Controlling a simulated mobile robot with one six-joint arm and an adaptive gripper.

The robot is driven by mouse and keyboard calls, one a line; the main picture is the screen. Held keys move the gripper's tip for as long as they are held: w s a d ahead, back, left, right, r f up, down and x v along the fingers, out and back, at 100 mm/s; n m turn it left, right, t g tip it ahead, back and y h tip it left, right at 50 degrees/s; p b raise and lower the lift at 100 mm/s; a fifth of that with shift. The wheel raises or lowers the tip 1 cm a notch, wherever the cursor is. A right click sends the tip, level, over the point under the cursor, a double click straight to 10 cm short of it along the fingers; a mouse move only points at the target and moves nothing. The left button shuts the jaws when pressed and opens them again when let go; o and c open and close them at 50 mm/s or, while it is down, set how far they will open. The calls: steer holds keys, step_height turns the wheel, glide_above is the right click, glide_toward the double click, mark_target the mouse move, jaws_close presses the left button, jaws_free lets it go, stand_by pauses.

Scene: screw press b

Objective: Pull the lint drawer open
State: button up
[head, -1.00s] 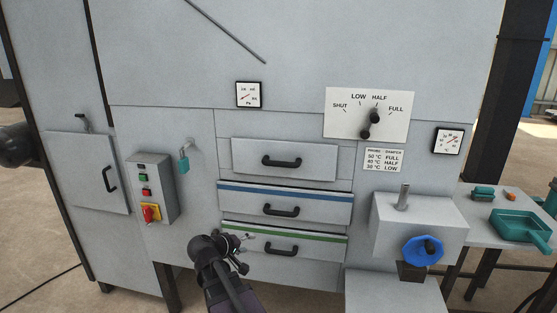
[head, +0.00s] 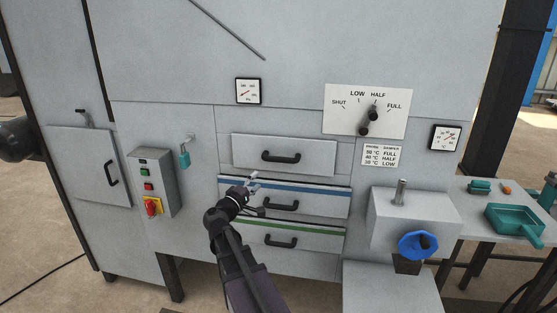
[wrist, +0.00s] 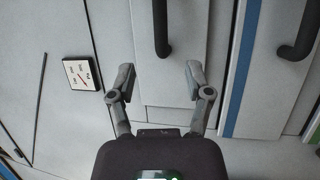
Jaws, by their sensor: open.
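Three stacked drawers with black bar handles sit in the grey machine front: a plain grey top drawer (head: 315,154), a blue-striped drawer (head: 325,199) and a green-striped drawer (head: 325,238). No drawer carries a readable lint label. All three look closed. My gripper (head: 256,180) is open and empty, in front of the drawers' left part, near the blue stripe in the head view. In the sideways wrist view, the top drawer's handle (wrist: 160,28) lies beyond and between my open fingers (wrist: 158,74), apart from them. The blue-striped drawer's handle (wrist: 301,35) is at right.
A control box (head: 153,184) and teal padlock (head: 184,158) are left of the drawers. A damper plate (head: 350,115) is above right. A housing with a blue handwheel (head: 416,246) stands right, beside a side table with a teal tray (head: 514,221).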

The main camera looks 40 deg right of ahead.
mark_target(276, 161)
steer(key=shift+d, duration=0.1)
steer(key=p+x, duration=0.2)
steer(key=x, duration=1.1)
steer(key=shift+w+d, duration=0.1)
steer(key=shift+d, duration=0.2)
jaws_close()
